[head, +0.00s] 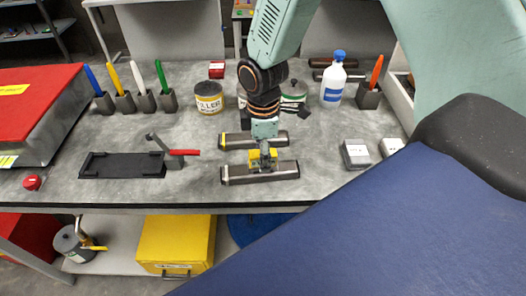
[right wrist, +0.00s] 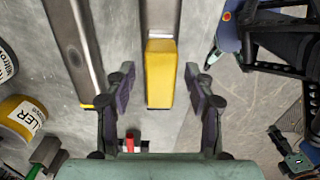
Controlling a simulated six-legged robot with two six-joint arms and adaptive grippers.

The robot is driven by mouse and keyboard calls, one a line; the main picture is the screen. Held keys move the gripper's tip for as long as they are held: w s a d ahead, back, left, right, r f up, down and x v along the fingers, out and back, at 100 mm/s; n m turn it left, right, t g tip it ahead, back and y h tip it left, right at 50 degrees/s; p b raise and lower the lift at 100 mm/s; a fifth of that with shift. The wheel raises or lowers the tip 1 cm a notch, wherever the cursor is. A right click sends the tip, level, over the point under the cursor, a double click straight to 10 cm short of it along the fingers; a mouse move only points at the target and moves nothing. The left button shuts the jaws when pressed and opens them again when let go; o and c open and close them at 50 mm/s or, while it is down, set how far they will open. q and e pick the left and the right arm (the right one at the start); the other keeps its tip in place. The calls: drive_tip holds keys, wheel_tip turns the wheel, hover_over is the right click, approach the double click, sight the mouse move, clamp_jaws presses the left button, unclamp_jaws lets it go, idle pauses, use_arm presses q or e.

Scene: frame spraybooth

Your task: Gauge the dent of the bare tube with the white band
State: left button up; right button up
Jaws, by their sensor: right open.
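Two bare grey tubes lie side by side on the bench: a rear tube (head: 285,138) and a front tube (head: 285,172). In the right wrist view the rear tube (right wrist: 78,50) has a yellow mark at its lower end. A yellow block (right wrist: 160,73) is lined up with the front tube (right wrist: 163,15). I cannot tell if they touch. My right gripper (head: 263,158) is above the front tube. In the wrist view its fingers (right wrist: 160,92) are spread on both sides of the yellow block, with gaps.
A black tray (head: 125,165) and a red-handled lever (head: 183,152) are left of the tubes. A filler can (head: 209,98), marker holders and a white bottle (head: 333,85) stand behind. Small grey blocks (head: 356,154) are at right. A blue panel (head: 370,220) covers the lower right.

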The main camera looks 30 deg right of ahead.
wheel_tip(320, 180, up, 12)
idle(0.6)
